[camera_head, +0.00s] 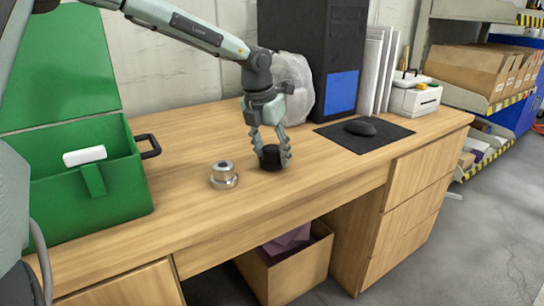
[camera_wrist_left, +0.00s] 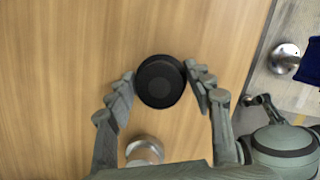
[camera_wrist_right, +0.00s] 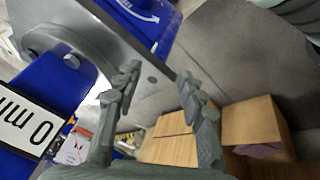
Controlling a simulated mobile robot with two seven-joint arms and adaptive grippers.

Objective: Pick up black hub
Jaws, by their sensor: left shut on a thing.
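The black hub (camera_head: 270,158) is a short, dark round piece on the wooden desk, seen from above in the left wrist view (camera_wrist_left: 160,81). My left gripper (camera_head: 271,155) reaches down over it, with one finger on each side, shut on it; the fingers also show in the left wrist view (camera_wrist_left: 159,82). The hub looks upright and at desk level; whether it touches the desk is hard to tell. My right gripper (camera_wrist_right: 155,85) shows only in its own wrist view, fingers apart and nothing between them, away from the desk top.
A silver metal piece (camera_head: 224,175) stands on the desk left of the hub. A green open box (camera_head: 100,200) is at the left. A black mouse pad (camera_head: 385,144) with a mouse (camera_head: 360,128) lies right. A computer tower (camera_head: 305,50) stands behind. The desk front (camera_head: 210,120) has clear patches.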

